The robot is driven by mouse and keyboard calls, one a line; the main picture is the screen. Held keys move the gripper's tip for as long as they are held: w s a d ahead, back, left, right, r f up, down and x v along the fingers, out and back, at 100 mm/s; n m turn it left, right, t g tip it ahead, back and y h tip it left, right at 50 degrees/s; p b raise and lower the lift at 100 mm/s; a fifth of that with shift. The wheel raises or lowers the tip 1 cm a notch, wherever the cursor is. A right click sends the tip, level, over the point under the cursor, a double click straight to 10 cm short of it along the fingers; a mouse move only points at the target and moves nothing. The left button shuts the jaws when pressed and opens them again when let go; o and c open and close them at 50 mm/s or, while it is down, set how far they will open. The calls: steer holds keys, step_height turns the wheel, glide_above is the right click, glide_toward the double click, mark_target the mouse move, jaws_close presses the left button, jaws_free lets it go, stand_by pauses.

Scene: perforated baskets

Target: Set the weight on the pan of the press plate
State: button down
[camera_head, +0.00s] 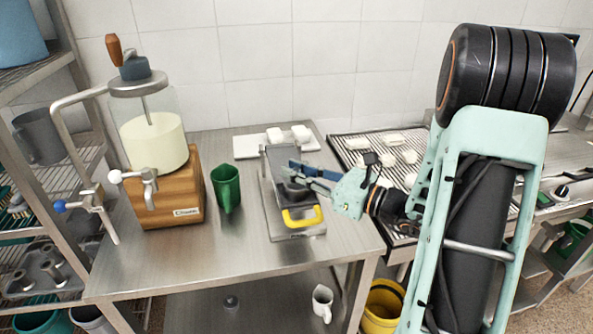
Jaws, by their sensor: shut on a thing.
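The press plate (271,184) lies on the steel table, a long dark grey plate on a metal base with a yellow handle (302,217) at its near end. My gripper (292,176) reaches in from the right, over the middle of the plate. It is shut on a small dark weight (294,191), which is partly hidden by the fingers. The weight is over the plate behind the yellow handle. I cannot tell whether it touches the plate or where the pan's edge is.
A dispenser with a wooden base (174,190) and a green mug (226,188) stand to the left. White blocks lie on a white board (249,146) behind. A wire rack (347,161) with several white pieces is at right. Bare tabletop (215,250) lies in front.

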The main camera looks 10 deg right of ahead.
steer(key=c, duration=1.8)
jaws_free()
steer(key=shift+c, duration=0.2)
steer(key=shift+r, duration=0.1)
steer(key=v, duration=1.2)
steer(key=shift+r, duration=0.2)
